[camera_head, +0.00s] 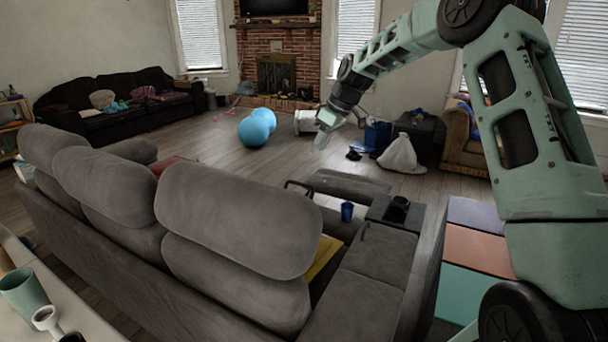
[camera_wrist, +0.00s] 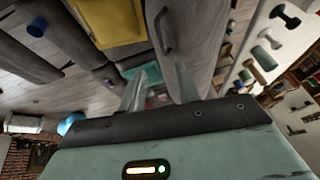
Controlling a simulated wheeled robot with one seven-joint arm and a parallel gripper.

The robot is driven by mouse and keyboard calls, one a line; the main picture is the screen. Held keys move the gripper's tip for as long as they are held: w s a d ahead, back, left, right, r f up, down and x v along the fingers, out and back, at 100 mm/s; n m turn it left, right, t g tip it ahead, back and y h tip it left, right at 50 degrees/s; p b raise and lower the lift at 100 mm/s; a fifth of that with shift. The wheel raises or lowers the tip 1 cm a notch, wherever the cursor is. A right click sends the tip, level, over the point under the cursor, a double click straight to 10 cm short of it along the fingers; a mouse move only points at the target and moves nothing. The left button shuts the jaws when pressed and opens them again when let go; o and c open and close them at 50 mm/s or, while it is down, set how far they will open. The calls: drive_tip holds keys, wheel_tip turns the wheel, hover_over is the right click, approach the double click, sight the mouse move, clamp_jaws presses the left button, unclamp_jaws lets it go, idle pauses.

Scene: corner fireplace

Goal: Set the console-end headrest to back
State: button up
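The grey sofa (camera_head: 175,285) stands with its back toward me in the head view. Its console-end headrest (camera_head: 238,215) is the large right-hand grey pad, standing up above the backrest. The console (camera_head: 392,212) with a dark cup in it is to its right. My gripper (camera_head: 322,138) is in the air beyond and above the sofa, apart from the headrest. In the wrist view, my gripper's (camera_wrist: 160,88) two fingers are spread with nothing held between them. A grey padded sofa part fills the middle of that view; I cannot tell which part.
Other grey headrests (camera_head: 100,185) stand to the left. A blue cup (camera_head: 347,211) stands by the console. A yellow cushion (camera_head: 323,258) lies on the seat. A white counter (camera_head: 70,308) with cups is at near left. Open wood floor (camera_head: 205,150) lies beyond the sofa.

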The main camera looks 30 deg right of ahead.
drive_tip(key=p+x, duration=0.2)
drive_tip(key=x, duration=1)
drive_tip(key=shift+a+r+p, duration=0.1)
drive_tip(key=shift+a+p, duration=0.05)
drive_tip(key=shift+p, duration=0.2)
clamp_jaws()
